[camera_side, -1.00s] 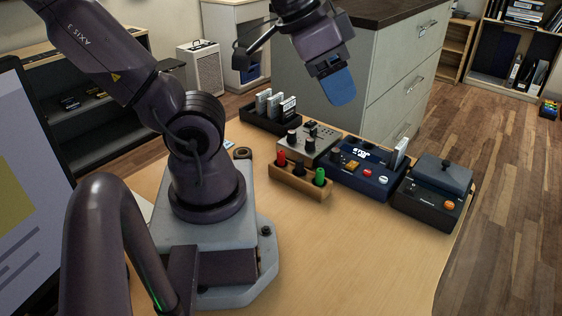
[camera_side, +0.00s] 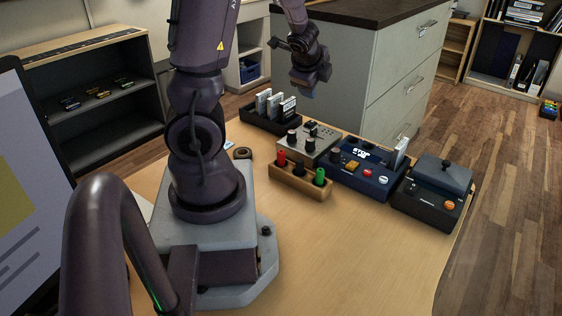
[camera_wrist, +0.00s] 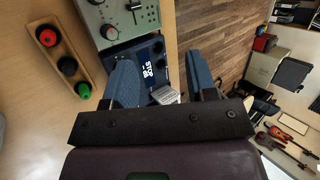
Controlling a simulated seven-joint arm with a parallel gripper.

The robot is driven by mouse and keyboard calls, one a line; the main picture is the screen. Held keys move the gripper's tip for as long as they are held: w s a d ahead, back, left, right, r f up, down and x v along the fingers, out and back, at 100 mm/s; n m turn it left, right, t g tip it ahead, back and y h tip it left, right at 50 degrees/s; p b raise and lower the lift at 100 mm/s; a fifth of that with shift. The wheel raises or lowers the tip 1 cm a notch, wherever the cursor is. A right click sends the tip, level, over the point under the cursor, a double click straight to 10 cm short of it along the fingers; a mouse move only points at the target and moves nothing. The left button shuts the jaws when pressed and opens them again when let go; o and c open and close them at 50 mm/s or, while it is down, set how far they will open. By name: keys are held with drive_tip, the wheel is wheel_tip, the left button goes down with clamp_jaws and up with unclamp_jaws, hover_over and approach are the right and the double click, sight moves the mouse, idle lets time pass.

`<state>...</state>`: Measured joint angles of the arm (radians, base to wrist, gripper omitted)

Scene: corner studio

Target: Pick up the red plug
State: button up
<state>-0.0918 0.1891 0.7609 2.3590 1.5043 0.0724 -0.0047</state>
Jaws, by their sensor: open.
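The red plug (camera_side: 281,157) stands upright at the left end of a small wooden holder (camera_side: 300,187), beside a black plug (camera_side: 300,168) and a green plug (camera_side: 319,176). In the wrist view the red plug (camera_wrist: 47,37) is at the upper left, in the same wooden holder (camera_wrist: 85,46), outside the space between my fingers. My gripper (camera_side: 302,90) is high above and behind the devices. Its blue fingers are spread, with nothing held between them; it also shows in the wrist view (camera_wrist: 161,72).
A grey knobbed box (camera_side: 314,145) stands right behind the holder. A black rack with upright cartridges (camera_side: 268,112) is behind left. The table front (camera_side: 345,255) is clear.

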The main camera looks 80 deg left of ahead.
drive_tip(key=s+f+m+g+h, duration=0.1)
drive_tip(key=s+f+m+h, duration=0.25)
drive_tip(key=m, duration=0.35)
drive_tip(key=m+g+h, duration=0.2)
drive_tip(key=m+h, duration=0.1)
hover_over(281, 151)
wheel_tip(281, 151, down, 2)
wheel_tip(281, 151, down, 13)
drive_tip(key=shift+d+r, duration=0.1)
drive_tip(key=shift+r, duration=0.1)
clamp_jaws()
